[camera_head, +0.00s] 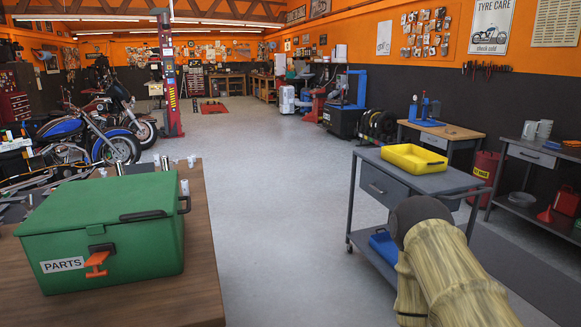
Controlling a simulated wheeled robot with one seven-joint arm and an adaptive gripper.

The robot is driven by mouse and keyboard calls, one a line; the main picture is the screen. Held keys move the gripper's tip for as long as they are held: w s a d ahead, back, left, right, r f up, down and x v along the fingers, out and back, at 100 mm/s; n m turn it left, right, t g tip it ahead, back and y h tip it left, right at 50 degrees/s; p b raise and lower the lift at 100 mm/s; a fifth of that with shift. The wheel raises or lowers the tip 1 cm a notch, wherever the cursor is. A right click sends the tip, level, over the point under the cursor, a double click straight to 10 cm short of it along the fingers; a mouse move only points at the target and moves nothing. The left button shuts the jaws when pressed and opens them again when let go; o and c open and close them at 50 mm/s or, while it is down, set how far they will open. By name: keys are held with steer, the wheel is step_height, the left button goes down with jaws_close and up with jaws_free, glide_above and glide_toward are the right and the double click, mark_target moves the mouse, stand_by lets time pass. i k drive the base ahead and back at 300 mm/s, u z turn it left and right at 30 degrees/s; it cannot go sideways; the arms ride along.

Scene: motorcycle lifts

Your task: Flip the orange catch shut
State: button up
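The orange catch (97,262) is on the front face of a green box (135,240) marked PARTS, below a dark mount near the lid edge. It appears to stick out from the box front; its exact angle is hard to tell. The lid (100,205) is down and has a dark handle on its front edge. The box stands on a wooden bench (160,302) at the left. My gripper is not in view. A jointed, bamboo-patterned shape at the lower right looks like part of my arm, well apart from the box.
Several metal sockets (191,161) stand behind the box on the bench. A grey cart (375,184) with a yellow tray (414,158) stands at the right. Open grey floor (275,215) lies between bench and cart. Motorcycles (92,136) stand at the back left.

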mark_target(97, 259)
steer(key=z, duration=0.95)
steer(key=k, duration=1)
steer(key=u, duration=1.5)
steer(key=i, duration=0.5)
steer(key=u, duration=0.05)
